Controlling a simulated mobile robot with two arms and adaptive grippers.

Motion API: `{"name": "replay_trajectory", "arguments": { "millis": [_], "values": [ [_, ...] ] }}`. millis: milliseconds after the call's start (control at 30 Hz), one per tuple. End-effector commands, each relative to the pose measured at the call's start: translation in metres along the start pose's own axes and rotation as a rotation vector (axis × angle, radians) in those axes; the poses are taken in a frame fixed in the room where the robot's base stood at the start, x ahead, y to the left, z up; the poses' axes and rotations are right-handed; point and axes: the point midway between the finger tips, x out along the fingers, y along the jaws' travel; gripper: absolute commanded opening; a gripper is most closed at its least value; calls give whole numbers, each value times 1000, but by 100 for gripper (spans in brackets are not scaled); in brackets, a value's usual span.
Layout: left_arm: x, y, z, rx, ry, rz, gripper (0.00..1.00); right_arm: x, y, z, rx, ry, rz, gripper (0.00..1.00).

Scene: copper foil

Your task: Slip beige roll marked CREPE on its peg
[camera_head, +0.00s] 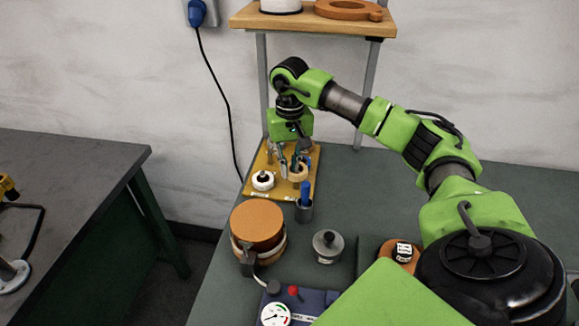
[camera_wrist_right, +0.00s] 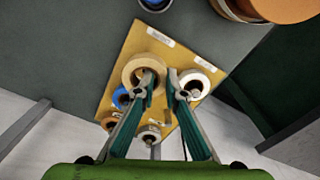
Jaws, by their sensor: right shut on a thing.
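The beige roll (camera_head: 299,174) is at the right side of the yellow peg board (camera_head: 283,192); it also shows in the right wrist view (camera_wrist_right: 131,72). My right gripper (camera_head: 292,165) reaches down over the board and is shut on the roll's rim. In the right wrist view one fingertip of my gripper (camera_wrist_right: 161,80) appears inside the roll's hole and the other outside it. Whether a peg passes through the hole is hidden, and I cannot tell whether the roll touches the board. The label writing is too small to read. My left gripper is out of view.
A white roll (camera_head: 263,180) sits on the board at the left. A blue roll (camera_wrist_right: 121,97) and other rolls are on it. A metal cup with a blue-handled tool (camera_head: 304,203) stands at the front edge, near a brown-topped drum (camera_head: 257,222). Shelf posts rise behind.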

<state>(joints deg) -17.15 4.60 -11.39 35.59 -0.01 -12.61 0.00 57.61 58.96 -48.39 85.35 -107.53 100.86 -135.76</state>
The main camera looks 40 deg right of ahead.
Motion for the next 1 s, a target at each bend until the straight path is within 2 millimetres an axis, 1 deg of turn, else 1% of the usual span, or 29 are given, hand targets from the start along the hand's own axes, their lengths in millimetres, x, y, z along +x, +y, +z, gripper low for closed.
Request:
{"name": "replay_trajectory", "arguments": {
  "millis": [400, 833, 1000],
  "values": [
    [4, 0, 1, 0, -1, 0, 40, 6, 1, 0, 0, 0, 0, 0],
    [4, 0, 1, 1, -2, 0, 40, 6, 1, 0, 0, 0, 0, 0],
    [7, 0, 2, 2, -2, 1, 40, 10, 1, 1, 0, 0, 1, 0]
  ]
}}
